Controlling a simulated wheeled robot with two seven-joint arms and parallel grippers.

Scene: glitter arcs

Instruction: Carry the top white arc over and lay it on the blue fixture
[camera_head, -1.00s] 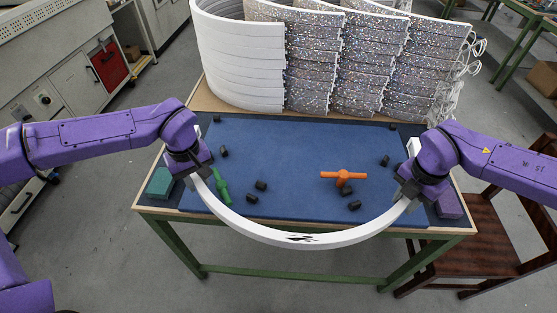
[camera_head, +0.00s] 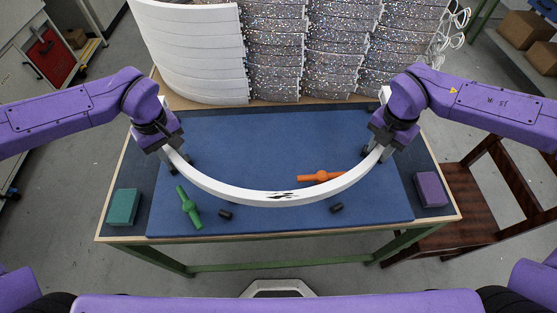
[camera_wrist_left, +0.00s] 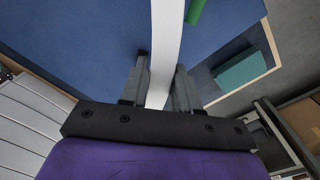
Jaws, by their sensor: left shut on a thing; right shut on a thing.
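The white arc (camera_head: 280,199) hangs between my two grippers and bows toward me, with a dark mark at its middle. My left gripper (camera_head: 172,147) is shut on its left end; in the left wrist view the arc (camera_wrist_left: 165,45) runs between the fingers (camera_wrist_left: 160,85). My right gripper (camera_head: 382,143) is shut on its right end. The arc appears over the blue fixture (camera_head: 270,140), a flat blue board on the table; the gap between them is hard to tell. Small black pegs (camera_head: 225,214) stand on the fixture, some hidden by the arc.
A green tool (camera_head: 189,207) and an orange tool (camera_head: 318,177) lie on the fixture, the orange one partly behind the arc. A teal block (camera_head: 123,207) and a purple block (camera_head: 430,189) sit at the sides. Stacked white arcs (camera_head: 195,50) and glittery arcs stand behind. A wooden chair (camera_head: 465,205) is at right.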

